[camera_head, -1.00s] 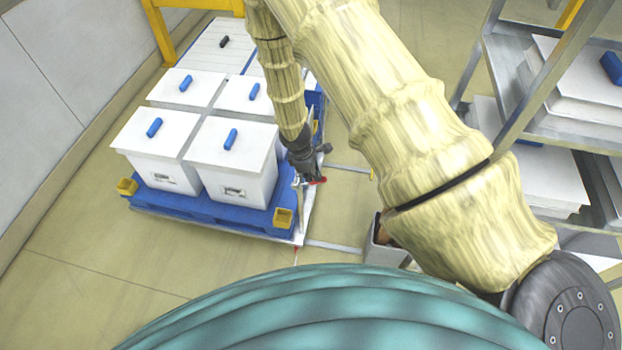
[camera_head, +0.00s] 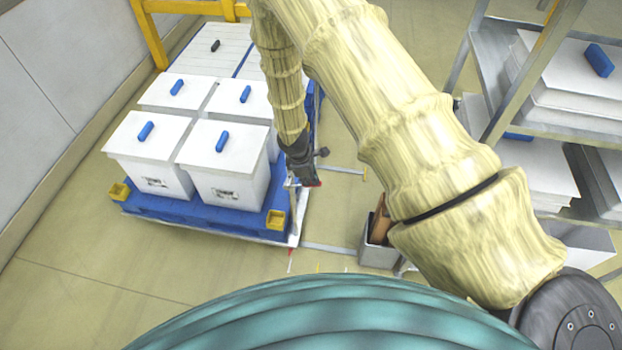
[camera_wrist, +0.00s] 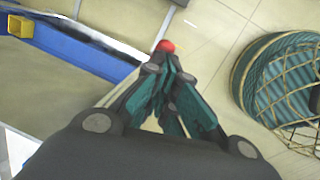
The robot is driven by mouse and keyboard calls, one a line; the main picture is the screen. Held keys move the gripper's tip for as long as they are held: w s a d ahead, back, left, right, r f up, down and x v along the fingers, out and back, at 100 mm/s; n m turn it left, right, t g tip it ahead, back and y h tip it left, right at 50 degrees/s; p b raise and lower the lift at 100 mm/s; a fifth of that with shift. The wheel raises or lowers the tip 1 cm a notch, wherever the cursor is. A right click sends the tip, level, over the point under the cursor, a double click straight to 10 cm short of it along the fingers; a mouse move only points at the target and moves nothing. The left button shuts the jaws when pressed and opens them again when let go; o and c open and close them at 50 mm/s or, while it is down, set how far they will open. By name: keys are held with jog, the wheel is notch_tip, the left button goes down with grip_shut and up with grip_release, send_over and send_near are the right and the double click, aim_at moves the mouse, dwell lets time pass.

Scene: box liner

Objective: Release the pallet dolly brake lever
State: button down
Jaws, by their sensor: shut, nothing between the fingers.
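The brake lever shows as a red round tip (camera_wrist: 165,46) just beyond my fingertips in the wrist view. In the head view only a small red part (camera_head: 313,185) shows at the dolly's right side, under my gripper. My gripper (camera_head: 307,182) is shut and empty, pointing down beside that edge; its closed fingers (camera_wrist: 168,72) also show in the wrist view. I cannot tell whether they touch the lever, and its arm is mostly hidden. The dolly's pale edge (camera_head: 294,232) shows under the blue pallet (camera_head: 200,212), which carries several white lidded boxes (camera_head: 222,165).
A metal shelf rack (camera_head: 545,120) with white boxes stands at the right. A grey bin (camera_head: 378,252) with brown pieces stands on the floor right of the dolly. A yellow frame (camera_head: 150,35) stands behind. The floor between pallet and bin is mostly clear.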

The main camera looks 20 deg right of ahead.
jog(key=shift+r, duration=0.1)
jog(key=s+r, duration=0.3)
jog(key=r, duration=0.9)
jog(key=shift+d+r, duration=0.25)
jog(key=shift+r, duration=0.05)
dwell(0.6)
jog(key=s+a+f+m+y, duration=0.2)
jog(key=s+a+f+m, duration=0.1)
jog(key=s+f, duration=0.4)
jog(key=s+a+f+m+y, duration=0.1)
jog(key=s+a+f+m, duration=0.3)
jog(key=s, duration=0.6)
jog(key=s+d+f+m, duration=0.1)
jog(key=s+f+m, duration=0.1)
jog(key=s, duration=0.5)
jog(key=s+d+f+m, duration=0.2)
jog(key=s+f+m, duration=0.1)
jog(key=s, duration=0.5)
jog(key=shift+s+m, duration=0.2)
jog(key=shift+m, duration=0.5)
